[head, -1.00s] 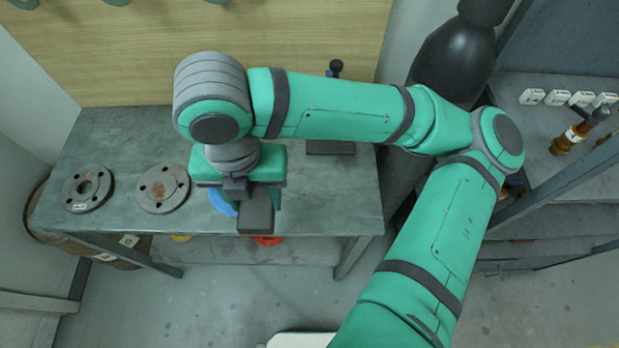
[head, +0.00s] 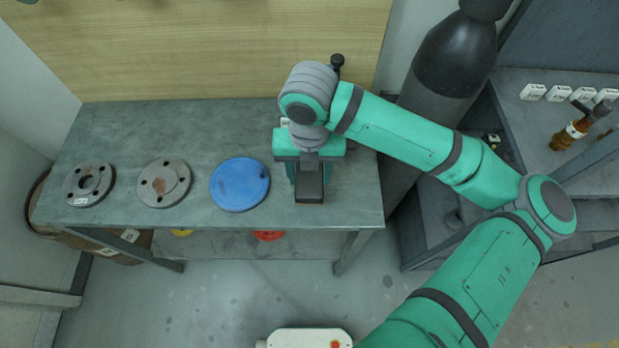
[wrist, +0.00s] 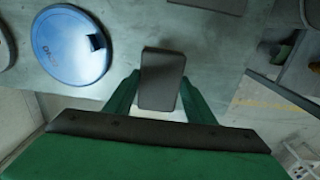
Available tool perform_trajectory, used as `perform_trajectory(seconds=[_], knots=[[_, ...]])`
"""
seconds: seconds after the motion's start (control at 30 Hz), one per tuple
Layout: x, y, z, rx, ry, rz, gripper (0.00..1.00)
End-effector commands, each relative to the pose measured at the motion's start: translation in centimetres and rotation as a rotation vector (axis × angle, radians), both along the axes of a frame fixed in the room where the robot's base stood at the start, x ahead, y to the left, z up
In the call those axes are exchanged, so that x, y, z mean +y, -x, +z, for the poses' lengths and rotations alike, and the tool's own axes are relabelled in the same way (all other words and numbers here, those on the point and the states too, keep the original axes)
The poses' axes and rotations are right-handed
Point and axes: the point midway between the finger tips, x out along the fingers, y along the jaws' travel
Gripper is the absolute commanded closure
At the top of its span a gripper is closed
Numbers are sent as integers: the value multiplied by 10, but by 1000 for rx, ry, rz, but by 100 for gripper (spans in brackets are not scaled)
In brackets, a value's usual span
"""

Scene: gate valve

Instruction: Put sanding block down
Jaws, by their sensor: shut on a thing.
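The sanding block, a dark grey oblong block (head: 309,187), is held between the green fingers of my gripper (head: 310,174). In the wrist view the block (wrist: 161,75) sits between the two fingers (wrist: 158,95), with its flat dark face toward the camera. My gripper is shut on it over the right part of the grey workbench (head: 240,222), to the right of the blue disc (head: 240,184). The block is near the front edge of the bench. I cannot tell whether its underside touches the bench top.
Two grey flanges (head: 163,183) (head: 89,185) lie at the bench's left. The blue disc also shows in the wrist view (wrist: 70,50). A dark gas cylinder (head: 455,55) stands behind right, beside a shelf (head: 510,100) with a brass valve (head: 568,135). The bench's back left is clear.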

Motion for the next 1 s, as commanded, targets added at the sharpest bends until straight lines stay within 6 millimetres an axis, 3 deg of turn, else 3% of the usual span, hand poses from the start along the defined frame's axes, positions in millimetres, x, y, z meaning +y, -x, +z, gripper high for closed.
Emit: perform_trajectory(seconds=[0.2, 0.67, 0.7, 0.73, 0.77, 1.0], knots=[[-1, -1, -29, 2, -1, -1, 83], [-1, -1, -36, 1, 0, -1, 83], [-1, -1, -36, 1, 0, -1, 43], [-1, -1, -36, 1, 0, -1, 36], [-1, -1, -36, 1, 0, -1, 32], [-1, -1, -36, 1, 0, -1, 32]])
